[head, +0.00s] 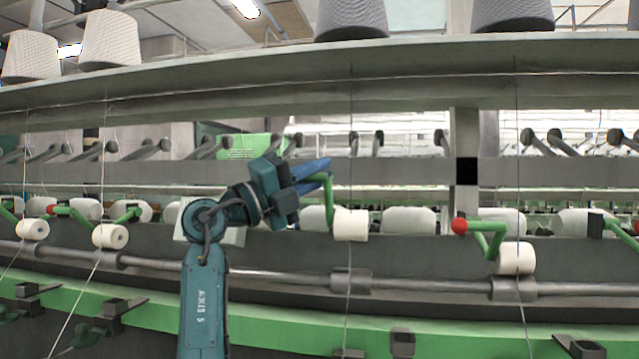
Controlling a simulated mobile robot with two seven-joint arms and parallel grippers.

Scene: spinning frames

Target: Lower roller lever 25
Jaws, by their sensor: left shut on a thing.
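My left gripper (312,178), with blue fingers, is shut on the upper end of a green roller lever (330,204) near the middle of the head view. The lever's end between the fingers is hidden. The lever runs down to a white roller (351,225). This roller hangs above the collar (350,281) on the long metal shaft, with a gap between them. I cannot read any number on the lever. My right gripper is not in view.
To the right, a green lever with a red knob (459,226) carries a white roller (516,258) lower down, close to its shaft collar. More levers and rollers stand at the left. Thread cones (110,40) sit on the shelf (400,58) above. A green rail (270,312) runs along the front.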

